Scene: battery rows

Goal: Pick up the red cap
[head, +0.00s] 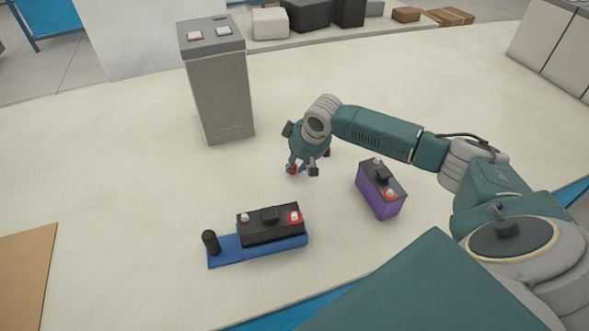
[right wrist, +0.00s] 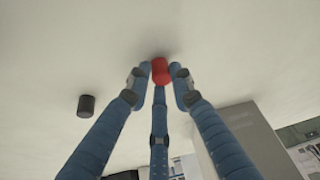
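The red cap (right wrist: 160,71) is a small red cylinder between the fingertips of my right gripper (right wrist: 161,76) in the right wrist view. The blue fingers meet its sides and the third finger reaches its lower end, so the gripper looks shut on it. In the head view the red cap (head: 292,169) shows as a small patch at the fingertips of my right gripper (head: 299,168), partly hidden by them. Whether it touches the table cannot be told. My left gripper is not in view.
A black battery (head: 271,224) lies on a blue tray (head: 226,251) with a black cylinder (head: 210,242). A purple battery (head: 381,190) stands right of the gripper and a tall grey battery (head: 220,85) behind left. A black cap (right wrist: 86,105) stands apart in the wrist view.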

